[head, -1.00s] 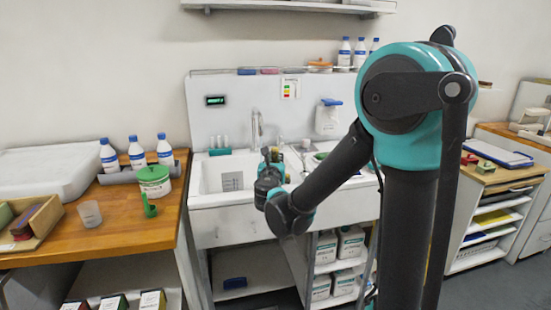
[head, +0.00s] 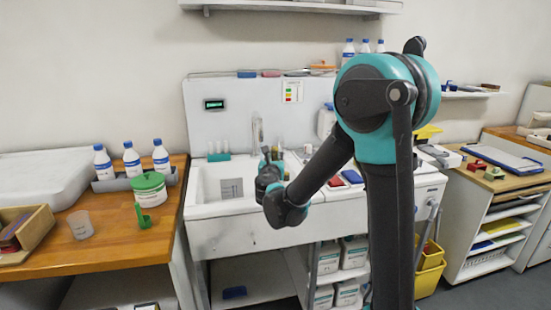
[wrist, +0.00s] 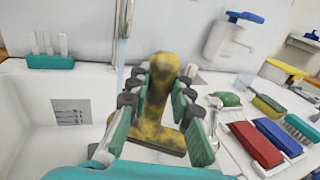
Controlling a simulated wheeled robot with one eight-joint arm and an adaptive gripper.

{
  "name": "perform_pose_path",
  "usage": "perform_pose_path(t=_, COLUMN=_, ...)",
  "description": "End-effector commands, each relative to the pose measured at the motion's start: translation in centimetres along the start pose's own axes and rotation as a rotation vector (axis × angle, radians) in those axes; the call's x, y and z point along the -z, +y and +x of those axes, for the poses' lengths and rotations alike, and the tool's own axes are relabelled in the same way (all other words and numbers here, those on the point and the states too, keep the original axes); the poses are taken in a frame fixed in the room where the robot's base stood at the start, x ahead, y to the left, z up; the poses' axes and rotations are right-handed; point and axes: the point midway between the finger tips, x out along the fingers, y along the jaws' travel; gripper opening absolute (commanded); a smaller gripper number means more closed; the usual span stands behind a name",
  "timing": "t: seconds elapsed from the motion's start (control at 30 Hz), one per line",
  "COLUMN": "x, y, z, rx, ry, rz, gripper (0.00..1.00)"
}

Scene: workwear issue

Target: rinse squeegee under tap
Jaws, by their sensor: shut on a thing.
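The squeegee (wrist: 158,92) is a stained yellow and dark piece gripped between the fingers of my gripper (wrist: 163,78). Its wide end lies toward the wrist camera, over the sink's right side. In the head view my gripper (head: 270,162) is above the basin, and the squeegee is mostly hidden there. The tap (head: 257,128) rises at the back of the white sink (head: 208,190). In the wrist view the tap (wrist: 125,18) stands just left of and beyond the squeegee, with a pale bluish streak below its spout that looks like water. I cannot tell whether it touches the squeegee.
A teal rack with tubes (wrist: 50,60) stands at the sink's back left. Red and blue brushes (wrist: 255,145) lie on the right ledge. A wooden counter (head: 110,240) is at left.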

Motion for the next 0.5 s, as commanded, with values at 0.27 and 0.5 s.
perform_pose_path(t=0.27, x=0.5, y=0.5, z=2.5, rx=0.000, ry=0.000, rz=0.000, gripper=0.00)
perform_pose_path(t=0.5, x=0.9, y=1.0, z=4.6, rx=0.001, ry=0.000, rz=0.000, gripper=0.00)
